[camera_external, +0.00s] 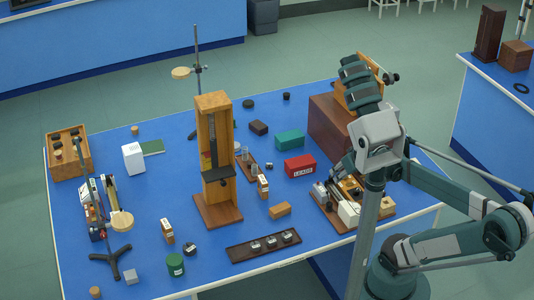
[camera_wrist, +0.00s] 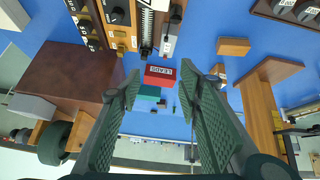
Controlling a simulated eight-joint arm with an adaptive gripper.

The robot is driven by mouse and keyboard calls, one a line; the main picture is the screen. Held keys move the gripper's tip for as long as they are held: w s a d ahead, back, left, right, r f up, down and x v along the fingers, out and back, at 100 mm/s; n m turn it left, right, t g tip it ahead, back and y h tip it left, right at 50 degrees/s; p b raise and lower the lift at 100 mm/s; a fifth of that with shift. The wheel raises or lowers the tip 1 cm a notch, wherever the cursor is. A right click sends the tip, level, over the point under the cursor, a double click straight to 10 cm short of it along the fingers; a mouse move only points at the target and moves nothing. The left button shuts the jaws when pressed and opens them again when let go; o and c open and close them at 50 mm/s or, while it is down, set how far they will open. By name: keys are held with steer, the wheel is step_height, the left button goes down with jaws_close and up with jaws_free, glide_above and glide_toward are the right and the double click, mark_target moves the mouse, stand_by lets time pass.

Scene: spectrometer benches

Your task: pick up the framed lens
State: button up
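I cannot make out the framed lens with certainty. A pale round disc (camera_external: 181,73) is held on a rod stand at the back of the blue bench in the external view. A similar disc (camera_external: 122,222) is on a tripod stand at the front left. Whether either is a lens in a frame, I cannot tell. My gripper (camera_wrist: 174,80) is open and empty in the wrist view, with its two green pads wide apart. It is above the bench, and the red LEADS box (camera_wrist: 172,76) shows between the pads. That box also shows in the external view (camera_external: 300,165).
A tall wooden stand (camera_external: 214,150) rises mid-bench. A dark brown box (camera_external: 331,127) and a teal box (camera_external: 290,140) are at the right back. A dark tray (camera_external: 250,251) holds several round pieces at the front. A wooden box (camera_external: 80,165) is far left. Patches of bare bench lie between.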

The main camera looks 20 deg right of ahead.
steer(key=w+a+f+n+h, duration=0.1)
steer(key=w+a+f+n, duration=0.2)
steer(key=w+n, duration=0.55)
steer(key=n+t, duration=0.6)
steer(key=n, duration=1.9)
glide_toward(264, 180)
steer(key=shift+b+x, duration=0.3)
steer(key=shift+x, duration=1.35)
steer(key=shift+w+f, duration=0.1)
steer(key=shift+f, duration=0.05)
steer(key=shift+b+x, duration=0.3)
steer(key=shift+x, duration=0.85)
steer(key=shift+w, duration=0.1)
